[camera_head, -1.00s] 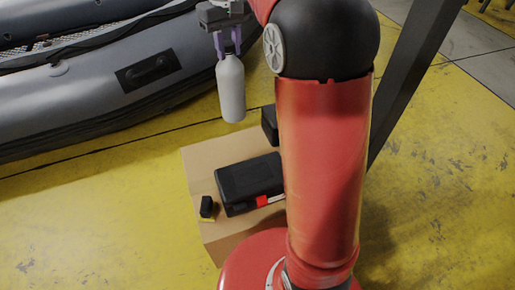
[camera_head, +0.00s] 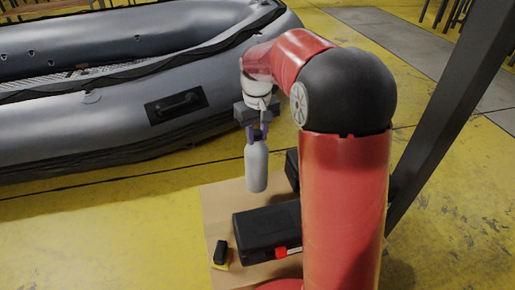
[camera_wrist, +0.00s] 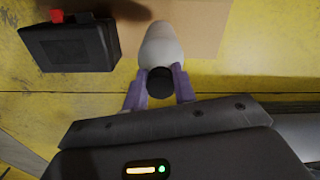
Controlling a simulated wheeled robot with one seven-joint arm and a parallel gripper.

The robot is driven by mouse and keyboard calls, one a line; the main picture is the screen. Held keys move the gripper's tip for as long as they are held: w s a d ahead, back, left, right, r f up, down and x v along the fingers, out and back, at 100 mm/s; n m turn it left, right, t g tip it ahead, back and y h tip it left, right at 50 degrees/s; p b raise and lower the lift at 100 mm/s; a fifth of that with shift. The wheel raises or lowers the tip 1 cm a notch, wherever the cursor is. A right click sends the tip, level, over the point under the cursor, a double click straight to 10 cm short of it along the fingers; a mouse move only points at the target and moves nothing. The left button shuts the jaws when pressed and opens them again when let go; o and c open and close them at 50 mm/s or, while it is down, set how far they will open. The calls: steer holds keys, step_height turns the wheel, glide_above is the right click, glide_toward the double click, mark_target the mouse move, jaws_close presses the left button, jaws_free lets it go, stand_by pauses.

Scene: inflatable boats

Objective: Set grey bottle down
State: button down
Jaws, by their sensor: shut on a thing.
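The grey bottle (camera_head: 256,168) hangs upright below my gripper (camera_head: 257,134) in the head view. The purple fingers are shut on its upper end. In the wrist view my gripper (camera_wrist: 160,86) holds the bottle (camera_wrist: 161,44) by its dark-capped neck. The bottle's lower end overlaps the far part of the cardboard box top (camera_head: 217,203) in the head view. I cannot tell whether its base touches the cardboard; in the wrist view the base is hidden behind the bottle's own body.
On the box lie a black case (camera_head: 262,232) with a red latch and a small black-and-yellow item (camera_head: 220,253). Another black object (camera_head: 292,165) is partly hidden behind my arm. A grey inflatable boat (camera_head: 100,125) lies behind on the yellow floor (camera_head: 90,235). A dark post (camera_head: 450,100) stands right.

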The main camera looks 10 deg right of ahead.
mark_target(257, 146)
steer(key=shift+f+b, duration=0.3)
steer(key=shift+f, duration=2)
steer(key=shift+f, duration=0.15)
steer(key=c, duration=1.1)
jaws_free()
